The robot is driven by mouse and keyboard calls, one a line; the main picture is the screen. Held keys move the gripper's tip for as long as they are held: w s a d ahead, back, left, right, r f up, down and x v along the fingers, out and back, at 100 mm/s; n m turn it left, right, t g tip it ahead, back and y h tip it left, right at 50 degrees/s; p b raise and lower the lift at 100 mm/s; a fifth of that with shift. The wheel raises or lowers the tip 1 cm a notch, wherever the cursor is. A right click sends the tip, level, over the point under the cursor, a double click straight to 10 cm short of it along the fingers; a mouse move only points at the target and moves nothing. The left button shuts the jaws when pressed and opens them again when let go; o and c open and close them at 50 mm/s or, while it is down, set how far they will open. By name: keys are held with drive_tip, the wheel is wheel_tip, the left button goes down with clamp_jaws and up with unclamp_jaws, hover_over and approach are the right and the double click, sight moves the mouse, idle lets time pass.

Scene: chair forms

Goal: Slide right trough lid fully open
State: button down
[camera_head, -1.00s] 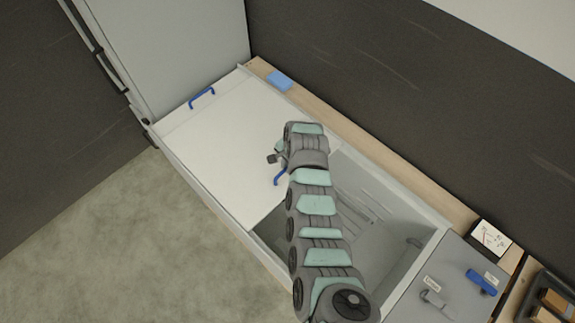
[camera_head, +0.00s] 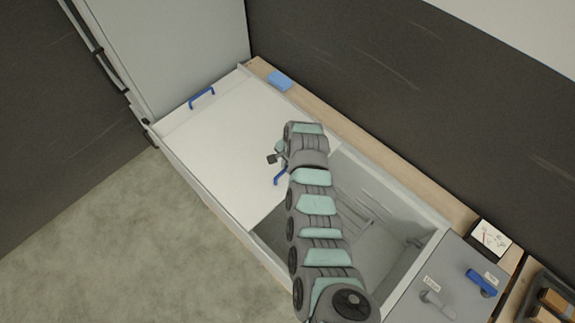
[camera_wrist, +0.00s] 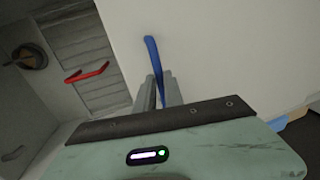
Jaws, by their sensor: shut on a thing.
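The right trough lid (camera_head: 235,155) is a flat white panel lying over the left part of the trough. Its blue handle (camera_head: 279,176) shows just left of my wrist, and it also shows in the wrist view (camera_wrist: 153,55). My gripper (camera_wrist: 159,88) is shut on this handle, with one finger on each side of it. In the head view my wrist hides most of the gripper. The trough (camera_head: 385,220) is open to the right of the lid, and its grey inside shows. A second blue handle (camera_head: 202,97) stands near the far left end.
A wooden ledge (camera_head: 350,135) runs along the dark wall, with a light blue block (camera_head: 280,80) on it. A grey panel with a blue handle (camera_head: 482,281) and a small white-faced box (camera_head: 491,238) lie at the right. A red handle (camera_wrist: 87,72) shows in the wrist view.

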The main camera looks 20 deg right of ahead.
idle(0.4)
drive_tip(key=shift+w+a+f+b, duration=0.2)
drive_tip(key=shift+w+b, duration=0.1)
drive_tip(key=shift+b, duration=0.3)
drive_tip(key=shift+w+a+b, duration=0.15)
drive_tip(key=shift+w+b, duration=0.45)
drive_tip(key=shift+b, duration=0.1)
drive_tip(key=shift+s+r, duration=0.1)
drive_tip(key=shift+r, duration=0.1)
drive_tip(key=c, duration=1.5)
unclamp_jaws()
drive_tip(key=shift+o, duration=0.2)
drive_tip(key=shift+r, duration=0.1)
